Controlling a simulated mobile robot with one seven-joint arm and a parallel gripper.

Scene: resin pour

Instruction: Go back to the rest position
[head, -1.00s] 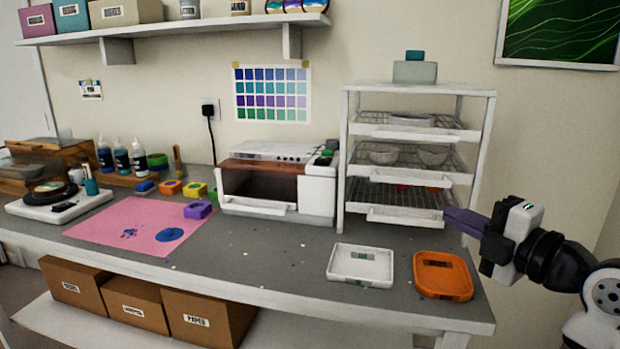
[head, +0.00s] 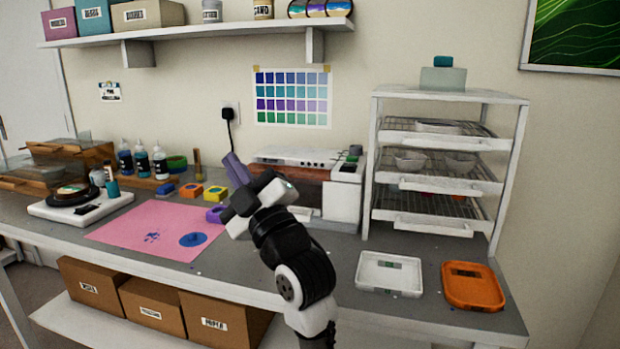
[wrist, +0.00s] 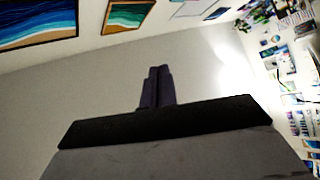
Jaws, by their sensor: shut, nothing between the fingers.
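My gripper (head: 236,168) is in the middle of the head view, raised in front of the white oven-like unit (head: 342,205) and hiding part of it. Its purple fingers point up and to the left, shut and empty. The arm reaches up from the bottom of the head view, over the bench's front edge.
The workbench (head: 400,318) carries a pink mat (head: 125,232), a white tray (head: 389,274), an orange tray (head: 472,286) and a wire rack (head: 445,170). Coloured blocks (head: 190,190) and bottles (head: 142,160) stand at the left. A shelf (head: 200,30) hangs above.

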